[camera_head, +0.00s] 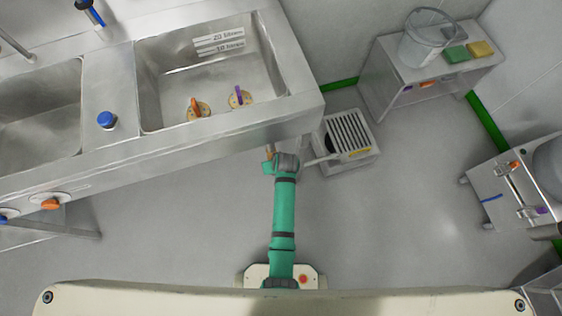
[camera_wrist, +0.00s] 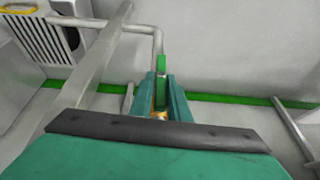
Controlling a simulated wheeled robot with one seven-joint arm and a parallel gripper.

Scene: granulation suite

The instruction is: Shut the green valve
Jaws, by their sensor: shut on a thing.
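The green valve shows in the wrist view as an upright green handle (camera_wrist: 161,66) above a small brass body (camera_wrist: 160,113). My gripper (camera_wrist: 161,88) is shut on the green handle, with a finger on either side of it. In the head view my gripper (camera_head: 269,163) is at the front edge of the sink bench, near its right end. The green handle cannot be made out there. The handle's lower part and most of the valve body are hidden by my fingers.
The steel sink bench (camera_head: 215,136) is close ahead. A blue knob (camera_head: 106,119) stands left. A grilled box (camera_head: 349,136) is on the floor at right. Metal pipes (camera_wrist: 98,60) run near my gripper.

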